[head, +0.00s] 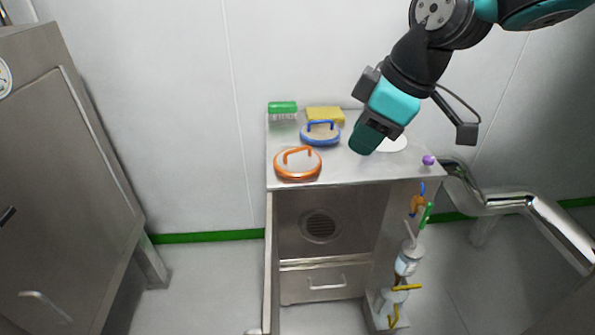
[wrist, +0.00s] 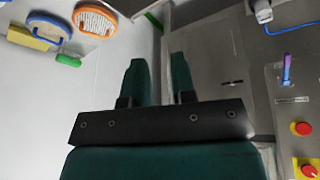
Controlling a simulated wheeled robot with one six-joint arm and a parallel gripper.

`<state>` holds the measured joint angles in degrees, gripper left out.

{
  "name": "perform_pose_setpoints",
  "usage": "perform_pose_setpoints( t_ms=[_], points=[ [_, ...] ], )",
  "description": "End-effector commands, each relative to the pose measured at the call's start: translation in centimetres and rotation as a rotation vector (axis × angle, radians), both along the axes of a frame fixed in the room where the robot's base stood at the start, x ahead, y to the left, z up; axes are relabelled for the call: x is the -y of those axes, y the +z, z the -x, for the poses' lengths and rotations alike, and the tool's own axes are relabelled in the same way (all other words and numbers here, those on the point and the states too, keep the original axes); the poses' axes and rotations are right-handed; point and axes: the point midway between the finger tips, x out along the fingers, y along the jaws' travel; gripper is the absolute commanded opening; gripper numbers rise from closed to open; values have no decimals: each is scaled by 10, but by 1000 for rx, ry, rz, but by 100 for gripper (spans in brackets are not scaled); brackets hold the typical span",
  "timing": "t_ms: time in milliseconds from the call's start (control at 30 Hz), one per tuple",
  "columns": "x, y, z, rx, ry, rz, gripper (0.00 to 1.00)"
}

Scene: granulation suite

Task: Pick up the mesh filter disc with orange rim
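The mesh filter disc with orange rim (head: 298,165) lies flat on the front left of the steel cabinet top, its orange loop handle upward. My gripper (head: 364,140) is above the cabinet top, right of both discs. In the wrist view my gripper's two dark green fingers (wrist: 159,62) stand apart with nothing between them.
A green brush (head: 283,107) and yellow sponge (head: 325,115) lie at the back of the cabinet top (head: 350,174). A white round item (head: 393,144) is partly hidden behind my gripper. A purple knob-like item (head: 428,160) sits at the right. A steel pipe (head: 525,203) runs right.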

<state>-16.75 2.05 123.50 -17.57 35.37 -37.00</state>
Motion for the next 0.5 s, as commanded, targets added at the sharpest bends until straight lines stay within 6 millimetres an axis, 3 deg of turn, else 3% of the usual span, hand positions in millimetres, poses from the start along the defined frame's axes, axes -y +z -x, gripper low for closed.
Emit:
perform_pose_setpoints(
  t_ms=[33, 100, 200, 333, 500],
  points=[
    [-8, -26, -41, 81, 104, 40, 24],
    [-16, -42, -91, 201, 250, 107, 24],
    [-25, -65, -150, 343, 431, 208, 24],
    [-33, -85, -199, 464, 594, 318, 24],
    [-36, -97, -225, 522, 681, 383, 24]
  ],
)
